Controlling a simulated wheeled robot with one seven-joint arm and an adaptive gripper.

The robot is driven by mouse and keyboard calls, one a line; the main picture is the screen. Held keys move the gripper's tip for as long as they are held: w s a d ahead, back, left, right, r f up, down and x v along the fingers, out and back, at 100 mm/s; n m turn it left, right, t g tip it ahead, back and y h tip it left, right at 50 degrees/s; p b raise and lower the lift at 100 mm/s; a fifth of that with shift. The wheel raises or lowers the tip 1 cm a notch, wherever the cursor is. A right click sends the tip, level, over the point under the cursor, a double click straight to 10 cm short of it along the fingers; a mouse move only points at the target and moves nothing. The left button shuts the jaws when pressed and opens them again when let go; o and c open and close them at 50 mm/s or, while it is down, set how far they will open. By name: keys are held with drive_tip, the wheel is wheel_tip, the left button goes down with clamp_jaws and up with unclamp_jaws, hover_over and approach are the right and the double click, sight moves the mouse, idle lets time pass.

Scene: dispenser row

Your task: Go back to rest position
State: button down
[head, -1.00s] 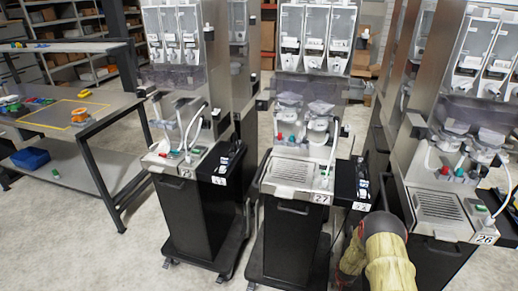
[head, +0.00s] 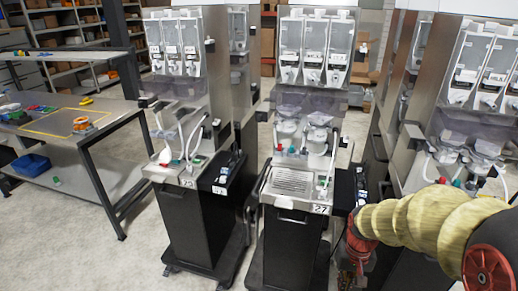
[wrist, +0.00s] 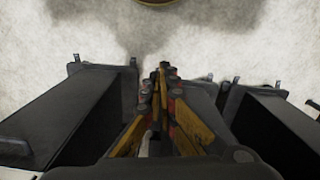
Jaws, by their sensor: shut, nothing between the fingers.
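My gripper (wrist: 163,85) shows in the wrist view with its orange-and-black fingers together and nothing between them. It points down past black dispenser cabinets, with pale floor beyond. In the head view my arm, in a tan ribbed cover, comes in from the right in front of the right-hand dispenser (head: 455,135). Its red wrist end hangs low beside the middle dispenser (head: 292,182), labelled 27. The fingertips cannot be made out clearly there.
A left dispenser (head: 180,172) stands beside the middle one. Black wheeled bases (head: 215,262) stick out at floor level. A workbench (head: 110,110) with small coloured items and a blue bin (head: 30,164) on its lower shelf is at left. Floor between bench and dispensers is clear.

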drive_tip(key=s+a+r+t, duration=0.2)
drive_tip(key=s+r, duration=0.2)
drive_tip(key=r, duration=0.3)
drive_tip(key=s+a+r+n+t+p, duration=0.1)
drive_tip(key=s+r+t, duration=0.1)
drive_tip(key=s+r, duration=0.3)
drive_tip(key=s+a+r+t+p, duration=0.1)
drive_tip(key=s+r, duration=0.3)
drive_tip(key=r, duration=0.6)
drive_tip(key=shift+s+a+r+n+t, duration=0.15)
drive_tip(key=shift+a+r+n+t, duration=0.25)
drive_tip(key=shift+a, duration=0.45)
